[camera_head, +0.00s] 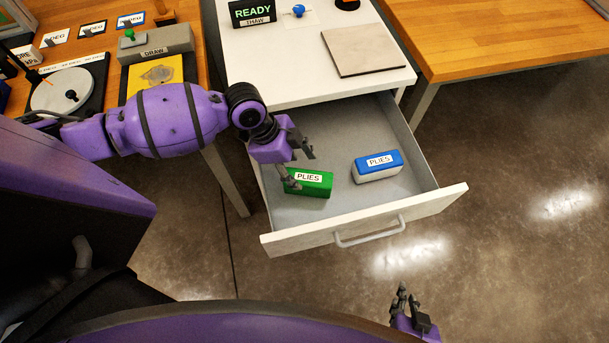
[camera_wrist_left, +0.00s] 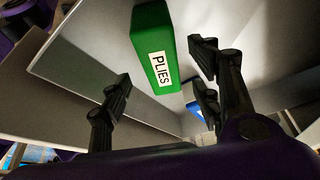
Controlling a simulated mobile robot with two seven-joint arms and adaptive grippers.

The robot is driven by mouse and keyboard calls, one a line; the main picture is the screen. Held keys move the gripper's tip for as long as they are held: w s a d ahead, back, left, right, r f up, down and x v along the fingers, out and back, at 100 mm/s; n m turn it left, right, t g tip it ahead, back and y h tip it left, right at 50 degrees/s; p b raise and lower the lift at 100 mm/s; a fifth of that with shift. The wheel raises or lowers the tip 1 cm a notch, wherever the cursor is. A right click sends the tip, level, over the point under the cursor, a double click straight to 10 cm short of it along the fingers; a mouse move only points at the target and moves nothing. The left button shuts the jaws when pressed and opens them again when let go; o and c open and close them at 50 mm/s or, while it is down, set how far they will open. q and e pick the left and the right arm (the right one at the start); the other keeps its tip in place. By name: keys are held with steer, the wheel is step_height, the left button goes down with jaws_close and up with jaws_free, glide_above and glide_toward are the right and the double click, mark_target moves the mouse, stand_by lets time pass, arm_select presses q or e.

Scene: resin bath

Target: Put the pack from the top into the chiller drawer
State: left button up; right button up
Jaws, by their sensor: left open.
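The chiller drawer (camera_head: 335,221) is pulled open below the white top. A green pack (camera_head: 316,187) labelled PLIES lies inside it on the left. A blue and white pack (camera_head: 379,166), also labelled PLIES, lies to its right, apart from it. My left gripper (camera_head: 297,167) is open over the drawer, close to the green pack's left end. In the left wrist view the green pack (camera_wrist_left: 154,40) shows beyond and between the spread fingers, with nothing clasped. The blue pack is mostly hidden there behind a finger. My right gripper (camera_head: 408,303) is in front of the drawer, seemingly empty; its opening is unclear.
The white top (camera_head: 300,75) holds a READY/THAW sign (camera_head: 252,12), a blue knob (camera_head: 299,10) and a flat greyish plate (camera_head: 362,50). A wooden table (camera_head: 490,40) stands right. The left bench has a DRAW box (camera_head: 160,45). The drawer front has a handle (camera_head: 370,238).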

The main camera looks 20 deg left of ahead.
arm_select(q)
steer(key=v, duration=0.4)
steer(key=shift+a+r, duration=0.1)
steer(key=shift+r, duration=0.2)
